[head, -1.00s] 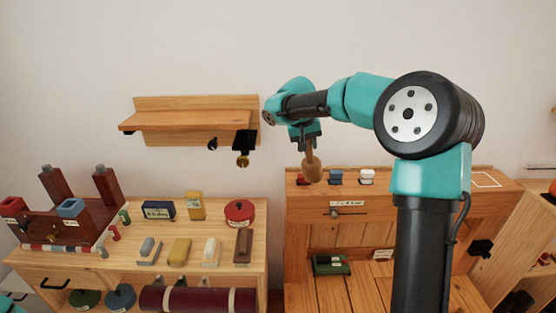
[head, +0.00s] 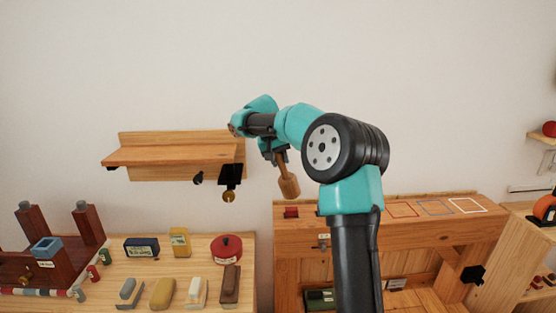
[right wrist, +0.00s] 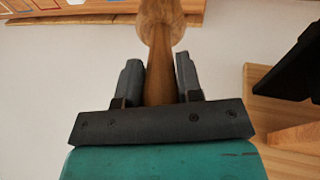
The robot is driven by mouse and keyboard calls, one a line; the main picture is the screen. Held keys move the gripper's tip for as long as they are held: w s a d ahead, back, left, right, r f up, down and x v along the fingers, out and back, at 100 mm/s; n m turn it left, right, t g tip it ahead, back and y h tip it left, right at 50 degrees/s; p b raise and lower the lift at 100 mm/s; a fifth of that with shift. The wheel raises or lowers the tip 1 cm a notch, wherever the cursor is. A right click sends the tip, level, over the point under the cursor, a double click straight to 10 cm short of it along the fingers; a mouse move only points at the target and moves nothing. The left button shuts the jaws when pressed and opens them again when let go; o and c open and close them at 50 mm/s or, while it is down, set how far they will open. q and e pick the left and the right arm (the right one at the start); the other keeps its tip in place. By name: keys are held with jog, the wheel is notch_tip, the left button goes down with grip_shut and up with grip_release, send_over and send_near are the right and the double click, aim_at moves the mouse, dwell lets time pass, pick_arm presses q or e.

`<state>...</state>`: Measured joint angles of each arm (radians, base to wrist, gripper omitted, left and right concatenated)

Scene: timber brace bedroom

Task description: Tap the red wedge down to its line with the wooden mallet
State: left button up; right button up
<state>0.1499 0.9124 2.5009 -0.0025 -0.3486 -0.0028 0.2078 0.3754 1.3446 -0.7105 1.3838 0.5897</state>
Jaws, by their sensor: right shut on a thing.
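My right gripper (head: 274,152) is shut on the handle of the wooden mallet (head: 288,187) and holds it in the air, tilted, head downward. In the right wrist view the mallet's handle (right wrist: 159,75) runs between the two fingers, with its head at the top edge. A small red block (head: 291,212) sits on the wooden desk's top, just below the mallet head in the picture. A small red piece (head: 92,272) stands beside the dark red timber frame (head: 90,224) at the left. I cannot tell which is the red wedge; no line shows clearly. My left gripper is not in view.
The wooden desk (head: 455,228) has red, blue and white outlines on its top. My right arm covers part of it. The left table (head: 205,245) carries several blocks, tins and a round red container (head: 227,248). A wall shelf (head: 175,157) with hanging hooks is left of the mallet.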

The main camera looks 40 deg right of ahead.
aim_at(282, 180)
jog(key=shift+f, duration=0.65)
notch_tip(282, 180, down, 4)
jog(key=shift+f, duration=0.15)
jog(key=shift+r, duration=2.3)
